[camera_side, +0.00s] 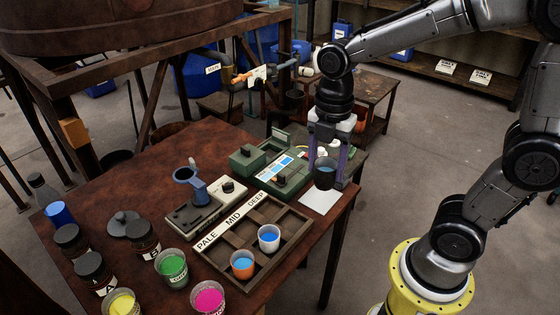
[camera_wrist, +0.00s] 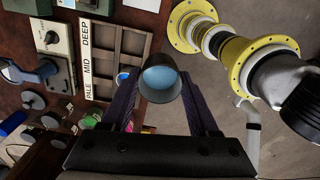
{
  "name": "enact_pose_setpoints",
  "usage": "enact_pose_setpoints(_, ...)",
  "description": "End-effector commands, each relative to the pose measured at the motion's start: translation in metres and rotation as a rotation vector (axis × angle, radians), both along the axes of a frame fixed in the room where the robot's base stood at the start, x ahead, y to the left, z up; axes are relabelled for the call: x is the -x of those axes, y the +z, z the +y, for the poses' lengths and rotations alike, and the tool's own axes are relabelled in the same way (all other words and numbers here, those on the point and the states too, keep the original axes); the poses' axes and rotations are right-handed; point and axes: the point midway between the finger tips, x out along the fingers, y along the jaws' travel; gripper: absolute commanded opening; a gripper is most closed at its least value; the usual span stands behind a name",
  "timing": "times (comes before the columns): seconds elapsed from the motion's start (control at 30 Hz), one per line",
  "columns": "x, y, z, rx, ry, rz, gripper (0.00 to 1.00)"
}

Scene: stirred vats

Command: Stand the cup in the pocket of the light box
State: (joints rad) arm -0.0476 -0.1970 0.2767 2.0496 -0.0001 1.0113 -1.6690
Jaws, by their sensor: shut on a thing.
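My gripper (camera_side: 326,170) is shut on a dark grey cup (camera_side: 324,180) with blue liquid in it. The cup looks roughly upright, in front of the right end of a green box (camera_side: 262,184) with a blue-patterned panel, which seems to be the light box. The cup appears above or at the white sheet (camera_side: 318,203) by the table edge; I cannot tell the exact gap. In the wrist view the cup (camera_wrist: 160,92) is between the two purple fingers (camera_wrist: 160,102), its blue liquid visible. My gripper hides part of the green box, and I cannot make out its pocket.
A grey device (camera_side: 196,214) with a blue ring stands left. Paint cups, including a green one (camera_side: 172,272), and dark jars crowd the near left.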

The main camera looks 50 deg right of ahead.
Motion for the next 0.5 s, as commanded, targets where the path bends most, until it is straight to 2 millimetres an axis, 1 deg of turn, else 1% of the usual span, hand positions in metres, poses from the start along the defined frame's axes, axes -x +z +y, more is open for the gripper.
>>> enact_pose_setpoints(0.03, -0.021, 0.005, -0.007, 0.000, 0.000, 0.001, 0.04)
enact_pose_setpoints(0.1, -0.045, 0.010, -0.016, 0.001, 0.002, 0.004, 0.04)
enact_pose_setpoints(0.17, -0.066, 0.012, -0.026, 0.000, 0.000, 0.003, 0.04)
enact_pose_setpoints(0.2, -0.079, 0.013, -0.034, 0.000, -0.003, 0.004, 0.04)
enact_pose_setpoints(0.3, -0.108, 0.011, -0.054, 0.000, -0.021, 0.004, 0.04)
enact_pose_setpoints(0.4, -0.131, 0.005, -0.076, 0.000, -0.048, 0.005, 0.04)
enact_pose_setpoints(0.5, -0.147, -0.004, -0.095, 0.000, -0.084, 0.005, 0.04)
